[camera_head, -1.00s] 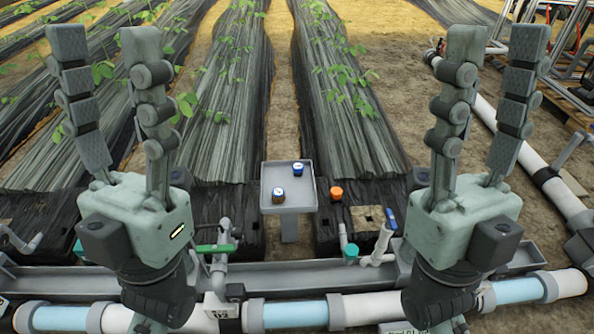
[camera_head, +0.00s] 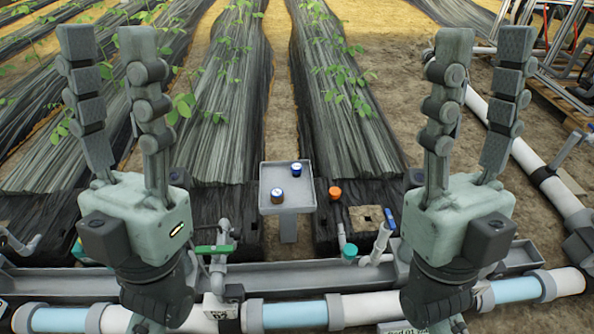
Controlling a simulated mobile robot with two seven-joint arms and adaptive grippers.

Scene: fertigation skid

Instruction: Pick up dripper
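Small round pieces that could be drippers show in the head view. Two blue and white ones, a nearer one (camera_head: 277,196) and a farther one (camera_head: 296,168), stand on a small grey tray (camera_head: 286,210). An orange one (camera_head: 335,193) sits right of the tray on the black film. My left gripper (camera_head: 108,42) is raised at the left, fingers apart, empty and well away from the pieces. My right gripper (camera_head: 482,45) is raised at the right, fingers apart and empty.
A pipe (camera_head: 365,305) and a grey trough (camera_head: 300,275) run across the front. A green-handled valve (camera_head: 214,249) stands left of the tray; a white pipe fitting (camera_head: 378,243) and teal cap (camera_head: 349,251) stand right. Plant rows (camera_head: 345,120) lie behind.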

